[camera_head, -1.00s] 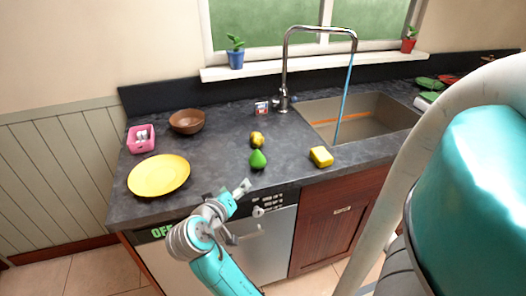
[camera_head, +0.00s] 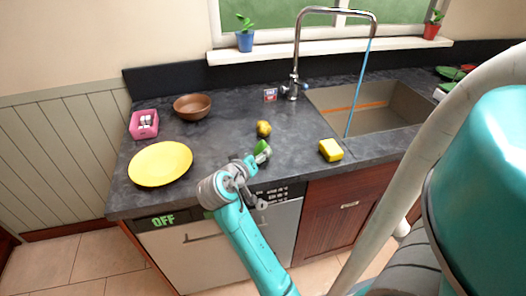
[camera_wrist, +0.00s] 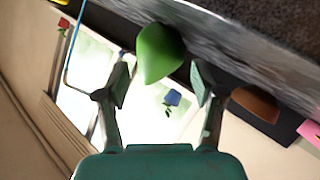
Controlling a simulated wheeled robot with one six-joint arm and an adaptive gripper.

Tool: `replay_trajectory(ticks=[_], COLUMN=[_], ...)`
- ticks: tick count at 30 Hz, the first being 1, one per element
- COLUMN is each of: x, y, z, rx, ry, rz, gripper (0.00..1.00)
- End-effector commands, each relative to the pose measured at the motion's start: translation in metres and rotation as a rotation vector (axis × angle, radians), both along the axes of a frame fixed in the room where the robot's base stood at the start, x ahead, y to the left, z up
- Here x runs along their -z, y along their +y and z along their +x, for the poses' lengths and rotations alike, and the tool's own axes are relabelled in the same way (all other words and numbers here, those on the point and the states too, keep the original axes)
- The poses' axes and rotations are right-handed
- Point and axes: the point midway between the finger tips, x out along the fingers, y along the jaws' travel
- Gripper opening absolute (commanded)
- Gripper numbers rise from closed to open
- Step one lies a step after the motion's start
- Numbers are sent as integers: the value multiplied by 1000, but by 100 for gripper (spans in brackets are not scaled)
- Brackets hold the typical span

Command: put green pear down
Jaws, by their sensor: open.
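The green pear (camera_head: 262,146) stands on the dark counter near its front edge, partly hidden behind my gripper in the head view. My gripper (camera_head: 257,158) is at the counter edge, right at the pear. In the wrist view the pear (camera_wrist: 158,54) shows between and just beyond the two spread fingertips of my gripper (camera_wrist: 160,78). The fingers are open, with a gap on both sides of the pear, and do not visibly hold it.
A yellow fruit (camera_head: 264,128) lies just behind the pear. A yellow sponge (camera_head: 331,150) is to the right, before the sink (camera_head: 385,112). A yellow plate (camera_head: 160,164), brown bowl (camera_head: 192,107) and pink box (camera_head: 143,125) stand left. Bare counter lies between plate and pear.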

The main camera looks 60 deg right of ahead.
Motion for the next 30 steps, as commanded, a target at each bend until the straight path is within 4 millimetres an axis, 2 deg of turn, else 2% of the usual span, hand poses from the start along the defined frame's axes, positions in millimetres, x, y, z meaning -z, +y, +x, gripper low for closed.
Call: replay_trajectory(ticks=[1,6,16,22,24,30], x=[2,10,12,11,11,10], y=[-9,-28,-33,-33,-33,-33], z=[0,2,2,2,2,2], rx=[5,2,1,1,0,0], ry=[1,1,0,0,0,0], rz=[0,0,-1,-1,-1,-1], gripper=[68,68,68,18,8,7])
